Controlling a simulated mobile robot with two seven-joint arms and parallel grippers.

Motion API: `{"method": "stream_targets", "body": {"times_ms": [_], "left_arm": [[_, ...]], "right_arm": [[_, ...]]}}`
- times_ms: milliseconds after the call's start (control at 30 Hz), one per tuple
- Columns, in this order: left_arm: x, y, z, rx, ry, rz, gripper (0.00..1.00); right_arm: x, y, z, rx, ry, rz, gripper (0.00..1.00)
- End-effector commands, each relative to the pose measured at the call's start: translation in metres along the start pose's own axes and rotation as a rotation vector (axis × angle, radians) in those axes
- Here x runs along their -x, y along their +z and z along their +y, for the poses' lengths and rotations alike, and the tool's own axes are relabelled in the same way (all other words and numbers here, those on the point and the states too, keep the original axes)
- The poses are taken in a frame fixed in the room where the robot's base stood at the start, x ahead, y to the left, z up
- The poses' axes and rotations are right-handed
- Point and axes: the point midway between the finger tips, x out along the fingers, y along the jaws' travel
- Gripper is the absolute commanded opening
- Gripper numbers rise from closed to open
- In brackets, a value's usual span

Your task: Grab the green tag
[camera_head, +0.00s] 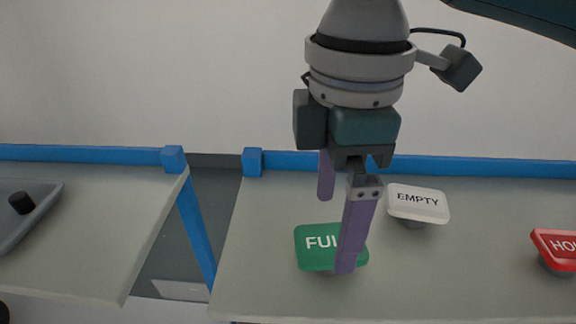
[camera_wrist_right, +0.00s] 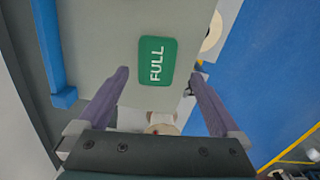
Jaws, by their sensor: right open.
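The green tag (camera_head: 311,252), lettered FULL, sits on the grey table near its front edge. One finger of my right gripper covers part of it in the head view. My right gripper (camera_head: 335,225) is open with purple fingers pointing down, above and around the tag's area. In the right wrist view the green tag (camera_wrist_right: 156,62) lies ahead, between the lines of the two spread fingers (camera_wrist_right: 160,82), with nothing held. I cannot tell the exact height gap. My left gripper is not in view.
A white EMPTY tag (camera_head: 418,203) stands just right of my gripper. A red tag (camera_head: 556,248) stands at the far right. A gap separates this table (camera_head: 450,285) from a left table (camera_head: 95,225) bearing a grey tray (camera_head: 45,208). Blue rails (camera_head: 480,168) run along the back.

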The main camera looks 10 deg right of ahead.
Motion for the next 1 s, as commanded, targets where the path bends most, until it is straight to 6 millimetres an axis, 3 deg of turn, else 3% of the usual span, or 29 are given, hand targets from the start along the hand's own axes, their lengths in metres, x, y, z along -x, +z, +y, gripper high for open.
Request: {"method": "stream_targets", "body": {"times_ms": [233, 533, 1000], "left_arm": [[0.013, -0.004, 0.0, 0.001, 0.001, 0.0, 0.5], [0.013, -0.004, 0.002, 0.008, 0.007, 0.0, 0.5], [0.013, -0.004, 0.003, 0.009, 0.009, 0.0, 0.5]], "right_arm": [[-0.035, 0.002, 0.004, -0.001, -0.002, -0.002, 1.0], [-0.042, 0.001, 0.004, 0.001, 0.002, 0.0, 1.0], [-0.042, 0.001, 0.004, 0.0, 0.002, 0.0, 0.47]]}}
